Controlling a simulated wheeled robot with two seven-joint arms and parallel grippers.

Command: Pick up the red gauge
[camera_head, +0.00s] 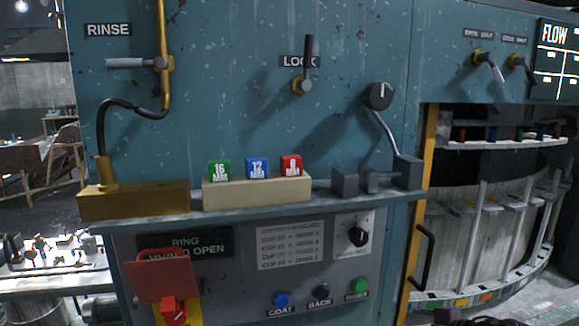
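The red gauge (291,166) is a small red block with white lettering, only partly legible. It stands upright at the right end of a cream holder block (257,192) on the shelf of the teal machine. A blue 12 MM gauge (257,168) stands to its left, and a green 16 MM gauge (219,171) stands at the holder's left end. The lower ends of the gauges are hidden in or behind the holder. I cannot make out either of my grippers in this view, and nothing touches the red gauge.
A brass block (134,202) with a bent pipe stands left of the holder. Dark grey blocks (344,181) and a knob (378,96) with a lever are to the right. A lock lever (304,75) is above. Buttons and a red flap (160,280) are below the shelf.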

